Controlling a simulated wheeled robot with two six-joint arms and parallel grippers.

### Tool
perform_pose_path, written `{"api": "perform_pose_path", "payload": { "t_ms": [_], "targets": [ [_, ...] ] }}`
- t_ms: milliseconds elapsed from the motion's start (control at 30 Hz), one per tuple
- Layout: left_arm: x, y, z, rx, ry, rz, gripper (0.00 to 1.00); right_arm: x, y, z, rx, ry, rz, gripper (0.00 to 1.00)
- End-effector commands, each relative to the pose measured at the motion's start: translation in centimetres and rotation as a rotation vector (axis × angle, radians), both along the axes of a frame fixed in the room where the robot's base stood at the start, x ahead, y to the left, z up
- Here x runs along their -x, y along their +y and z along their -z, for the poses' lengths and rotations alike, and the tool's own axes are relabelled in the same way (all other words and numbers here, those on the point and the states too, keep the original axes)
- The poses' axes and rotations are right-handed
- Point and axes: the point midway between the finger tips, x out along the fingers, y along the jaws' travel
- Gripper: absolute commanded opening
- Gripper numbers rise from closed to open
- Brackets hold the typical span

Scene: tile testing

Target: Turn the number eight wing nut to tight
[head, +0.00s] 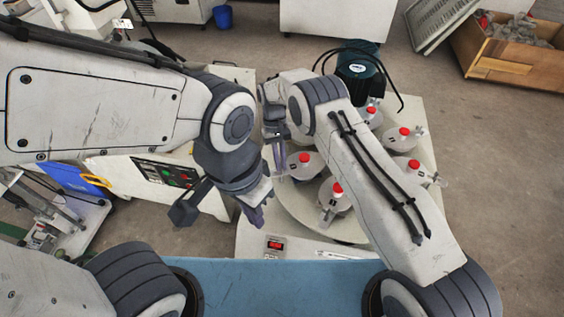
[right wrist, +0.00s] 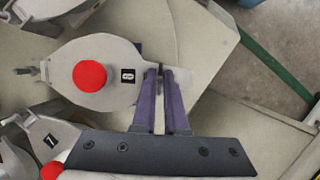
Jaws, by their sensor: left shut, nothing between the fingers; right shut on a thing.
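In the right wrist view, a round pale metal holder (right wrist: 100,55) with a red knob (right wrist: 89,76) bears a black label (right wrist: 127,76) that looks like the number eight. My right gripper (right wrist: 161,74) is shut on the number eight wing nut, the pale flat tab (right wrist: 182,76) at the holder's right side; the tab sticks out past the fingers. In the head view, my right gripper (head: 278,165) is low at the left side of the round turntable (head: 291,202). My left gripper (head: 252,212) is shut and empty, lower and to the left, clear of the turntable.
Several similar red-knobbed holders (head: 336,194) stand around the turntable, partly hidden by my right arm. A dark green motor (head: 358,67) with black cables stands behind. A red display (head: 276,245) is at the front, and a control panel (head: 170,176) is at left.

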Motion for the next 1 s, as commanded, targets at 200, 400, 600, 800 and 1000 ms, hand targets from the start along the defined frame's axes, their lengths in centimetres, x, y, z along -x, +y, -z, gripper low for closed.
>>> {"api": "perform_pose_path", "payload": {
  "t_ms": [200, 400, 600, 800, 1000],
  "targets": [
    [0.0, 0.0, 0.0, 0.000, 0.000, 0.000, 0.00, 0.1, 0.2, 0.1, -0.003, 0.002, 0.002, 0.40],
    [0.0, 0.0, 0.0, 0.000, 0.000, 0.000, 0.00, 0.1, 0.0, 0.0, -0.002, 0.001, 0.001, 0.40],
    [0.0, 0.0, -0.3, 0.000, 0.000, 0.000, 0.00, -0.4, 0.2, -1.1, -0.003, -0.002, 0.001, 0.40],
    [0.0, 0.0, -0.9, 0.000, 0.000, 0.000, 0.00, -1.9, 0.6, -4.7, -0.004, -0.005, 0.001, 0.40],
    [0.0, 0.0, -1.3, 0.000, 0.000, 0.000, 0.00, -3.1, 1.1, -7.8, -0.002, -0.001, 0.001, 0.40]
  ]
}}
